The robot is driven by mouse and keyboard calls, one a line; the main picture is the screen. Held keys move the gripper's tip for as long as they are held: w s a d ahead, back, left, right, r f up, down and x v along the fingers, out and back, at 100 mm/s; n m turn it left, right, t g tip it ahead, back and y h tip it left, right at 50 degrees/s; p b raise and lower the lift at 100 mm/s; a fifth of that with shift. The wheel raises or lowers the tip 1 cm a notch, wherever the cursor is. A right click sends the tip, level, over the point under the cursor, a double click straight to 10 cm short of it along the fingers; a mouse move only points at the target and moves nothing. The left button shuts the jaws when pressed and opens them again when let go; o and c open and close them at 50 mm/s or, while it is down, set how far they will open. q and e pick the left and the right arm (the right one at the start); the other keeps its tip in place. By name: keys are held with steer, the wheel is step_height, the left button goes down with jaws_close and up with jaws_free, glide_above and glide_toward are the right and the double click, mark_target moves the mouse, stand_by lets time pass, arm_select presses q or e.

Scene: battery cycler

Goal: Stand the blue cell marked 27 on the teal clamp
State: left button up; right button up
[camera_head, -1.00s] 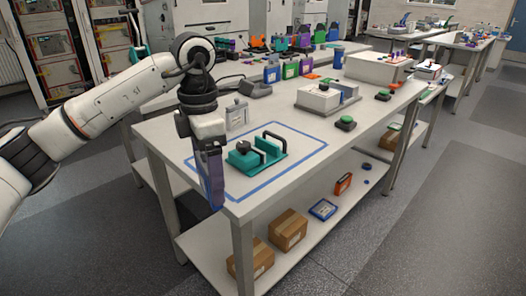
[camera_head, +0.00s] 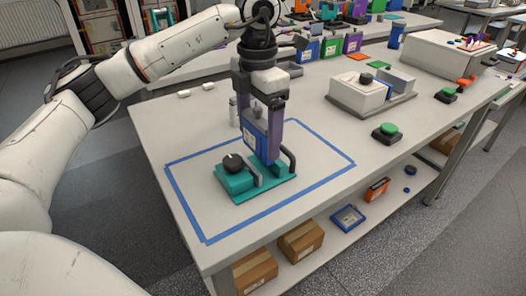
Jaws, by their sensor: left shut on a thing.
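The teal clamp (camera_head: 235,183) lies on the near table, inside a blue taped outline, with a black knob on its left and a black handle on its right. My left gripper (camera_head: 262,140) points down over the clamp, with purple fingers. It is shut on a blue cell (camera_head: 255,139), which is upright with a pale label whose number I cannot read. The cell's lower end is at the clamp's back part; I cannot tell whether it touches. The fingers hide part of the cell. My right gripper is not in view.
A grey cell (camera_head: 233,111) stands just behind and left of my gripper. Blue, green and purple cells stand farther back. A white device (camera_head: 362,92) and a green button (camera_head: 387,131) are to the right. The taped area's front is clear.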

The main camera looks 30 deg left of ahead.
mark_target(258, 108)
arm_select(q)
steer(key=shift+f, duration=0.85)
step_height(258, 108, down, 4)
steer(key=shift+r, duration=0.15)
steer(key=shift+f, duration=0.2)
steer(key=o, duration=1.3)
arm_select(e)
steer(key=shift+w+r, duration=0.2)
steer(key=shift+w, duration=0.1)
arm_select(q)
steer(key=shift+r, duration=0.15)
step_height(258, 108, up, 12)
steer(key=shift+r+p, duration=0.1)
steer(key=shift+p, duration=0.2)
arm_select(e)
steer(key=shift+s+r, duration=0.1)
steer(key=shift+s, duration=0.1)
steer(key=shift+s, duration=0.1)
